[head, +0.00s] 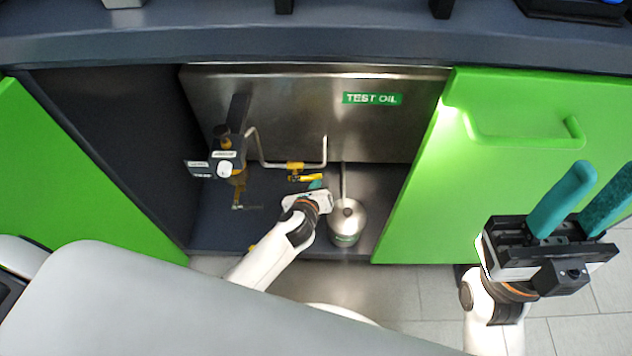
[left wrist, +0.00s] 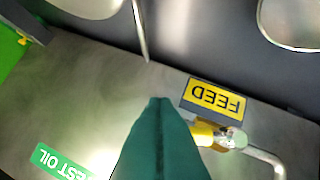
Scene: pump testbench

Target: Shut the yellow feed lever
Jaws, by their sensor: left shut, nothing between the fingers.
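The yellow feed lever (head: 306,178) sits on a valve in the thin steel pipe inside the open cabinet. In the head view its handle lies roughly along the level pipe run. My left gripper (head: 316,186) is shut and empty, just below the lever. In the left wrist view the shut teal fingers (left wrist: 160,135) cover part of the yellow lever (left wrist: 203,133), beside the yellow FEED label (left wrist: 214,98). I cannot tell whether they touch it. My right gripper (head: 602,182) is open and empty, in front of the green door at the right.
A steel canister (head: 346,222) stands on the cabinet floor right of my left gripper. A dark filter unit (head: 228,158) with pipes is at the left. The TEST OIL sign (head: 372,99) is on the steel tank. The green door (head: 520,150) bounds the opening at right.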

